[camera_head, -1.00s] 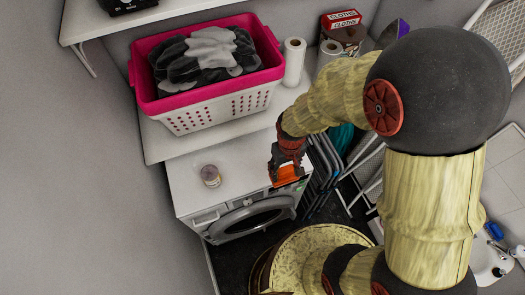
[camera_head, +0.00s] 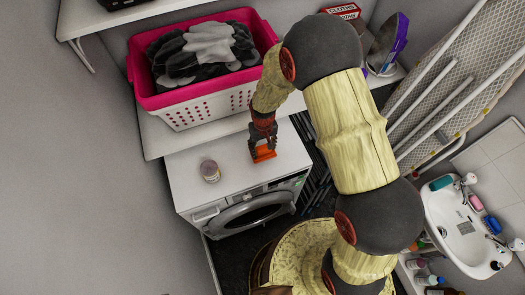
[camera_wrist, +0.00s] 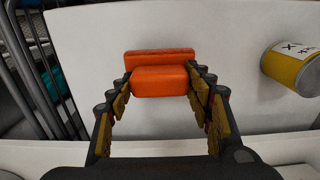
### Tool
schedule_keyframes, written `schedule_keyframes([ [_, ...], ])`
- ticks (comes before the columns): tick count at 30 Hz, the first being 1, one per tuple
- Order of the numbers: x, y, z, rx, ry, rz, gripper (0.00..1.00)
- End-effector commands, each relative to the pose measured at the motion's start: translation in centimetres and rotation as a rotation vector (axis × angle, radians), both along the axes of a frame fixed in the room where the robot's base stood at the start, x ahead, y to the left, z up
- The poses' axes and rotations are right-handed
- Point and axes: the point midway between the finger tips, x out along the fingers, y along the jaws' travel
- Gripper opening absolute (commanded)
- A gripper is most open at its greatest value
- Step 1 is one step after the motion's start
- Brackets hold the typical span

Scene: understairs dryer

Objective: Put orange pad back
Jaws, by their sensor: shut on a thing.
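The orange pad (camera_wrist: 160,80) is a small orange block between my gripper's fingers in the wrist view. My gripper (camera_head: 264,150) is shut on it, with a finger against each side. In the head view the orange pad (camera_head: 263,155) shows at the gripper's tip, over the right part of the white dryer top (camera_head: 185,180). I cannot tell whether the pad touches the top or hangs just above it.
A pink and white laundry basket (camera_head: 190,112) stands on the shelf behind. A sink (camera_head: 465,225) and an ironing board (camera_head: 455,80) are at the right. The dryer top's middle is clear.

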Motion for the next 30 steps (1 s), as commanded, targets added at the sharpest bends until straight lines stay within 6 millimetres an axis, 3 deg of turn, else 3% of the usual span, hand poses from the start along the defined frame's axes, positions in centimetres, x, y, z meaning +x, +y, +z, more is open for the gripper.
schedule_keyframes([
  [9, 0.4, 0.2, -3.4, 0.0, 0.001, 0.0, 0.31],
  [21, 0.4, 0.2, -4.0, 0.0, 0.0, 0.0, 0.31],
  [22, 0.4, 0.2, -3.9, 0.0, 0.001, 0.0, 0.53],
  [30, 0.4, 0.2, -3.9, 0.0, 0.0, 0.0, 0.68],
])
